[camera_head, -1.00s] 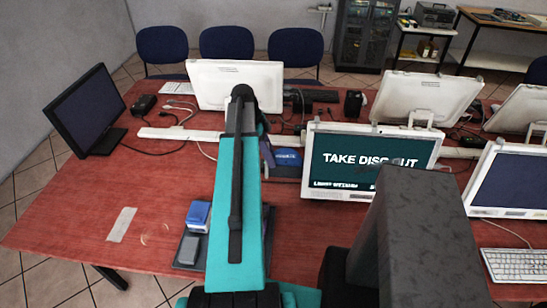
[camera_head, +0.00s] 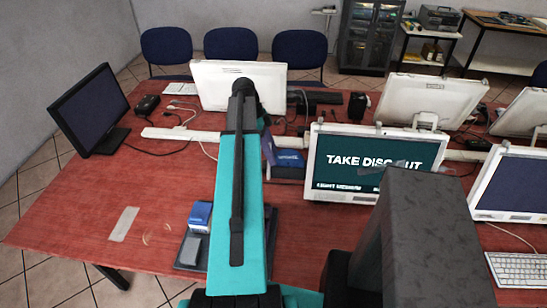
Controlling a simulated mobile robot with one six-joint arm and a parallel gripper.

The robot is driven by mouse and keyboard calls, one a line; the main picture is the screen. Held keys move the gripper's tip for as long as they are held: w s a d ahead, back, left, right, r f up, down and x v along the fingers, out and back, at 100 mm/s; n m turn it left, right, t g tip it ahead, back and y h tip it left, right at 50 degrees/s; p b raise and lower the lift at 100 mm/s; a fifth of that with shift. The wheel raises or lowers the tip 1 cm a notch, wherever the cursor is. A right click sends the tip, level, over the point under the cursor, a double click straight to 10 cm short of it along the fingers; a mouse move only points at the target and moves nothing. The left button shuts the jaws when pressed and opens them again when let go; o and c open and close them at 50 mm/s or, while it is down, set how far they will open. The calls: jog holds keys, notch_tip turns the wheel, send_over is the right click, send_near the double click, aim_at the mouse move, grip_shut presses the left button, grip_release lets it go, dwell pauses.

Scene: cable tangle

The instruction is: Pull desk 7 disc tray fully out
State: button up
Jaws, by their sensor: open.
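A monitor (camera_head: 335,190) in the middle right of the view shows the words "TAKE DISC OUT". A dark blue box with a lighter blue label (camera_head: 290,157), possibly the disc drive, sits on the table just left of this monitor. A slanted dark blue piece (camera_head: 268,148) stands at its left side, close to my arm; I cannot tell whether it is the disc tray. No desk number is readable. My teal arm reaches forward to a dark joint left of the box. My gripper is not visible; the arm hides what lies behind it.
A dark monitor (camera_head: 88,110) stands at the left, and a white-backed monitor (camera_head: 237,88) stands behind my arm. Cables and a white power strip (camera_head: 180,134) lie behind. A blue box (camera_head: 199,215) sits on a dark mat beside my arm. The red table (camera_head: 75,205) is mostly clear at front left.

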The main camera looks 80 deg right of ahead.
jog(key=p+v, duration=0.1)
jog(key=v, duration=1)
jog(key=shift+w+r, duration=0.15)
dwell(0.5)
jog(key=shift+b+x, duration=0.85)
jog(key=shift+x, duration=3.15)
jog(key=shift+r, duration=0.1)
